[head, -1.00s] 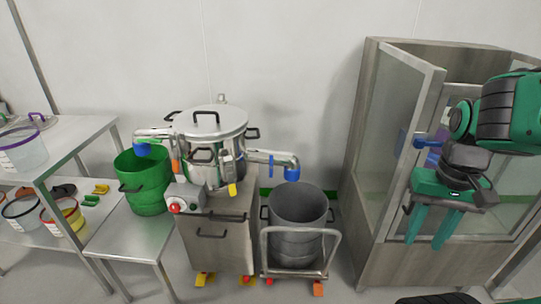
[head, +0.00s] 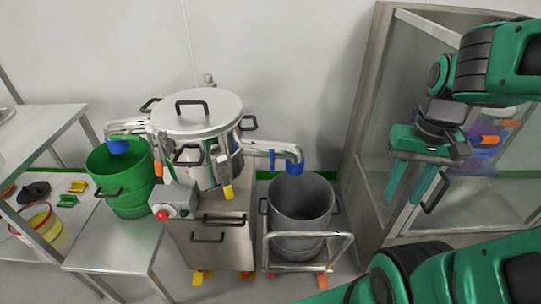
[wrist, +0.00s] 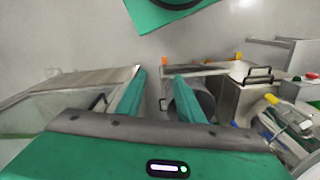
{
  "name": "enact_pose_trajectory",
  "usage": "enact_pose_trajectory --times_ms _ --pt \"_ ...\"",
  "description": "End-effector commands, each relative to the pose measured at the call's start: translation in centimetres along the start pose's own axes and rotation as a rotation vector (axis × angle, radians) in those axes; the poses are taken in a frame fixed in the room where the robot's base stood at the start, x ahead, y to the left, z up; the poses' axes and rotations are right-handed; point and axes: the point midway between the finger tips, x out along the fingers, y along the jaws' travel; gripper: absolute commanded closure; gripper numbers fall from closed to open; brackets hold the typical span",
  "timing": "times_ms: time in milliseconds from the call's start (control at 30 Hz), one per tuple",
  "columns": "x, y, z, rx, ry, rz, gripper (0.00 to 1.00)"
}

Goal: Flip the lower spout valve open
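The steel vessel (head: 197,117) stands on a steel cabinet left of centre in the head view. Its right spout (head: 275,150) ends in a blue outlet (head: 295,165) above a grey bin, with a small blue lever (head: 271,160) on the pipe. Its left spout (head: 128,128) ends in a blue outlet over a green bucket, with an orange lever (head: 158,168) near it. A yellow tab (head: 228,191) hangs below the vessel. Which is the lower valve is not clear. My gripper (head: 406,199) is open and empty, right of the vessel and apart from it. Its spread fingers show in the wrist view (wrist: 158,95).
The grey bin (head: 301,205) sits on a wheeled cart (head: 308,250). The green bucket (head: 124,180) stands on a low steel table (head: 115,240). A glass-sided steel cabinet (head: 362,120) stands behind my gripper. Shelving (head: 45,140) is at the left.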

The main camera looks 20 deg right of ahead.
Motion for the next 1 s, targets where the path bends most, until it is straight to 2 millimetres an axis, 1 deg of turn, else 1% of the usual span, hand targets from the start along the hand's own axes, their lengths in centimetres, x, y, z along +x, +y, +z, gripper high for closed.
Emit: enact_pose_trajectory --times_ms 67,133,167,267,367,400,467,500,567,600,667,700,767,800,867,900,1000 --pt "0.0 0.0 0.0 0.0 0.0 0.0 0.66" --pt "-0.4 0.4 0.7 -0.003 0.011 -0.004 0.66" --pt "-0.5 0.4 0.6 -0.004 0.017 -0.002 0.66" --pt "-0.6 -0.4 -1.1 -0.012 0.037 0.016 0.66" --pt "-0.6 -2.3 -4.2 -0.027 0.076 0.045 0.66" --pt "-0.5 -3.4 -5.7 -0.037 0.096 0.056 0.66" --pt "-0.3 -5.5 -8.0 -0.055 0.131 0.07 0.66" --pt "-0.2 -7.0 -9.6 -0.067 0.157 0.076 0.66" --pt "0.2 -9.6 -11.7 -0.088 0.193 0.08 0.66" --pt "0.6 -11.5 -13.0 -0.102 0.217 0.08 0.66" --pt "1.2 -14.5 -14.8 -0.124 0.252 0.075 0.66" --pt "1.7 -16.6 -15.8 -0.138 0.275 0.069 0.66" --pt "2.5 -19.9 -17.1 -0.159 0.306 0.056 0.66" --pt "3.0 -22.0 -17.7 -0.174 0.324 0.045 0.66" --pt "3.8 -25.0 -18.3 -0.192 0.349 0.026 0.66" --pt "4.3 -26.8 -18.7 -0.202 0.362 0.014 0.66" --pt "5.4 -30.4 -19.0 -0.223 0.387 -0.013 0.66"
